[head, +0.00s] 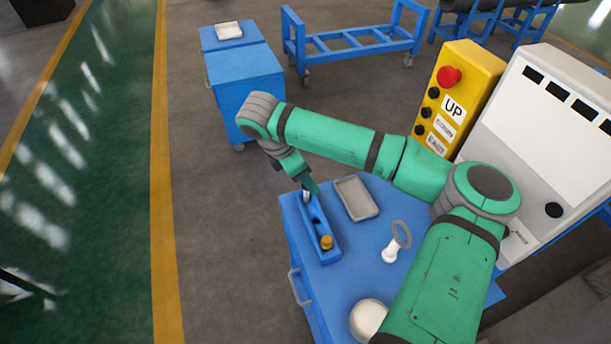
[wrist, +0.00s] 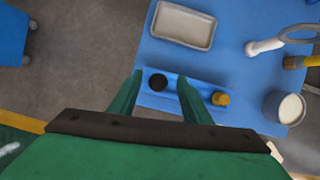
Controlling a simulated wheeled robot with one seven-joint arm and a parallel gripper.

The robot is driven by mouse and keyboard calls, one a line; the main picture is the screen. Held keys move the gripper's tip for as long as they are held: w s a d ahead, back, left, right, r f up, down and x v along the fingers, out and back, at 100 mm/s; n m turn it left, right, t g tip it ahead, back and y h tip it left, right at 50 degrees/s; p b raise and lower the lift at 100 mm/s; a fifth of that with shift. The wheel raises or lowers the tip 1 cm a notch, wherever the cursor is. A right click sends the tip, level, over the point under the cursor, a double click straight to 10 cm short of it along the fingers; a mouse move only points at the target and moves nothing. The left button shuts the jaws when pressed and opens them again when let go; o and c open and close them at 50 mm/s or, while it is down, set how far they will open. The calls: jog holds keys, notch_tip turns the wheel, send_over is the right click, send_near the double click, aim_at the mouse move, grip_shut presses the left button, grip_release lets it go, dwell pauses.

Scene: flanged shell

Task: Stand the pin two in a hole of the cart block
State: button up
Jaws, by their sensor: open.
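The cart block (head: 330,256) is a long blue block lying on the blue cart top. It also shows in the wrist view (wrist: 180,86), with a dark round hole (wrist: 158,82) between my fingers. A brass-coloured pin (head: 326,242) stands at the block's near end in the head view. It is at the block's right in the wrist view (wrist: 220,98); I cannot tell whether it is pin two. My gripper (wrist: 160,76) is open above the block, its fingers either side of the hole. A small pale piece shows by my fingertips in the head view; I cannot tell what it is.
A grey tray (head: 357,198) lies beside the block. A white-handled ring tool (head: 390,251) and a round pale-filled bowl (head: 368,318) are also on the cart. A yellow button box (head: 458,95) stands behind my arm. Bare blue top lies between block and tray.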

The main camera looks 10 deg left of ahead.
jog(key=v, duration=1.1)
